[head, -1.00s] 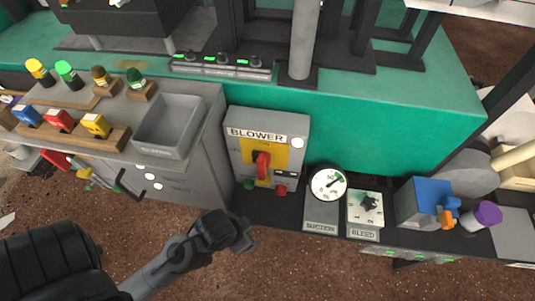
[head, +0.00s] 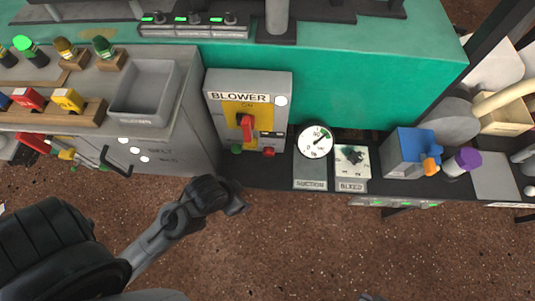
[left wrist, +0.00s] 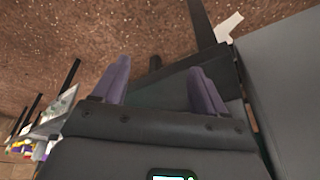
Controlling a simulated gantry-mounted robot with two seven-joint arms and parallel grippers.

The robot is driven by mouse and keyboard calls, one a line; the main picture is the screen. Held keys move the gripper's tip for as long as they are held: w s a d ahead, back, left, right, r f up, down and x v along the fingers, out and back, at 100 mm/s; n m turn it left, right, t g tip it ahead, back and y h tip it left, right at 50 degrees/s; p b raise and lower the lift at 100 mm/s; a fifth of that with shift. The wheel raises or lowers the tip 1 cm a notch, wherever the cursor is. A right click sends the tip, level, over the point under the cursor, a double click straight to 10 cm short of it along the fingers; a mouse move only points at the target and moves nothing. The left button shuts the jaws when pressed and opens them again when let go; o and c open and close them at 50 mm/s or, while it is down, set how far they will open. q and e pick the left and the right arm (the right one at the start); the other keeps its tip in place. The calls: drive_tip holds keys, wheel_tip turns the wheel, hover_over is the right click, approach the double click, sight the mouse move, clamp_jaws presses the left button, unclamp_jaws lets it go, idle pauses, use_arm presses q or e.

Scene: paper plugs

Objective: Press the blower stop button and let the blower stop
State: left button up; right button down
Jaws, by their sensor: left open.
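The blower box (head: 213,105) is a grey panel labelled BLOWER with a yellow plate and a red handle (head: 246,127). Below the handle, at the box's lower edge, are a green button (head: 237,150) on the left and a red button (head: 268,152) on the right. A round white spot (head: 281,101) is at its upper right. My left gripper (head: 237,202) is below and left of the red button, apart from the box. In the left wrist view its two purple-grey fingers (left wrist: 160,82) are spread with nothing between them. My right gripper is not seen.
A suction gauge (head: 314,141) and a bleed dial (head: 352,160) stand right of the blower box. Further right are a blue block (head: 412,147) and a purple-ended cylinder (head: 463,162). A grey tray (head: 150,87) is left. Brown floor (head: 300,240) below is open.

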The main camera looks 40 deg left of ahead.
use_arm(q)
drive_tip(key=shift+d, duration=0.15)
drive_tip(key=c, duration=0.6)
clamp_jaws()
idle(1.0)
